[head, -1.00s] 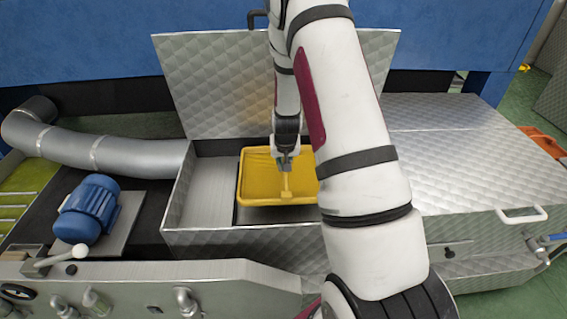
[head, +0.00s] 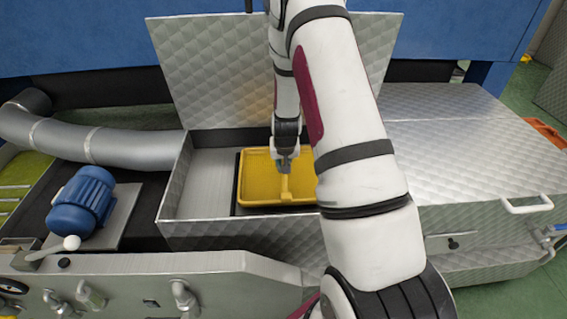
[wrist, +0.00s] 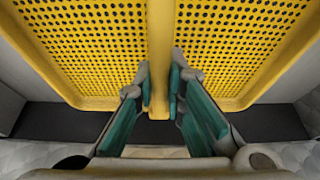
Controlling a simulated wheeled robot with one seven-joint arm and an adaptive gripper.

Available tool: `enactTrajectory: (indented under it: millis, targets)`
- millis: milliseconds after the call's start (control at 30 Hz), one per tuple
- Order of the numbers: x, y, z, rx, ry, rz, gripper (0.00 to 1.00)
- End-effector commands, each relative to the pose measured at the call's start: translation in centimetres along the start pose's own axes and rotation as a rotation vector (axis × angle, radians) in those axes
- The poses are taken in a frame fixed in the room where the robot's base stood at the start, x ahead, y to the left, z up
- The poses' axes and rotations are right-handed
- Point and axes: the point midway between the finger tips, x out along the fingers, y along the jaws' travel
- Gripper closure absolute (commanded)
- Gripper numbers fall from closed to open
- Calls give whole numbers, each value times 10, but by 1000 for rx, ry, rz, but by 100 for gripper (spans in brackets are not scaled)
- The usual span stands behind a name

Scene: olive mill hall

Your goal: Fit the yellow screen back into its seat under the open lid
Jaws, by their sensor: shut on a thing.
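The yellow screen (head: 256,186) is a shallow tray with a perforated floor and a middle bar. It lies roughly level inside the open metal box (head: 183,186), over a dark-edged seat (head: 236,190) that shows along its left and front edges. My gripper (head: 285,165) reaches down and is shut on the middle bar; the wrist view shows both fingers (wrist: 160,95) against the bar. The open lid (head: 210,75) stands up behind the box. My arm hides the screen's right side, and I cannot tell whether the screen is fully down in the seat.
A closed quilted-metal cover (head: 450,140) with a white handle (head: 527,205) is to the right. A blue motor (head: 82,203) and a grey pipe (head: 100,146) are to the left. The box floor left of the screen is bare.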

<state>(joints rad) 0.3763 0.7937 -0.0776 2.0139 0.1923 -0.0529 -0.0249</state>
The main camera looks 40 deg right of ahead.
Motion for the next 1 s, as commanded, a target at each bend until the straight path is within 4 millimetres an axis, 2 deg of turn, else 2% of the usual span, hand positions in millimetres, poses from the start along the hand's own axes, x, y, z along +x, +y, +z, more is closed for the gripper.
enactTrajectory:
  millis: [1000]
  targets:
    - [16, 0, 6, 0, 3, 0, 100]
